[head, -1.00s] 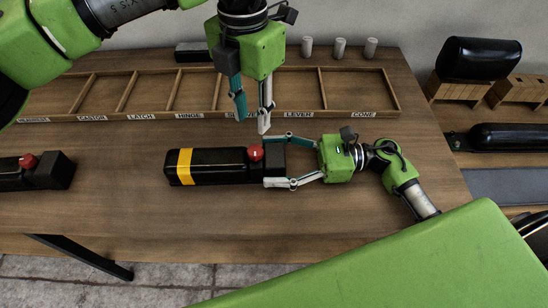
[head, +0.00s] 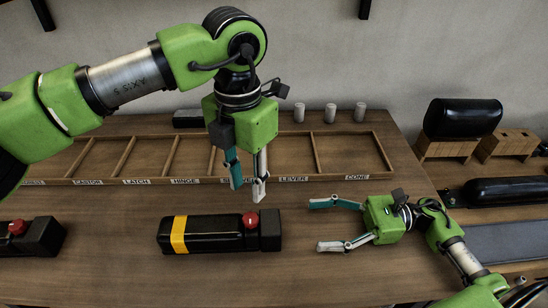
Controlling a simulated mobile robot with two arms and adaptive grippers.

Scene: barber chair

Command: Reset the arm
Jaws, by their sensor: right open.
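A black armrest with a yellow band (head: 208,235) lies across the table, with a red knob (head: 250,219) near its right end. My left gripper (head: 248,192) points down above and behind the armrest's right part. Its two fingers look apart, with nothing visible between them. My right gripper (head: 327,225) lies low to the right of the armrest, fingers spread toward it. It is open, empty and clear of the armrest's end. A second black armrest with a red knob (head: 38,236) is cut off at the left edge.
A labelled wooden compartment tray (head: 150,182) runs along the back of the table (head: 120,275). Three grey cylinders (head: 330,113) stand behind it. Black padded parts on wooden blocks (head: 462,118) and another black roll (head: 510,190) are at the right. The table front is clear.

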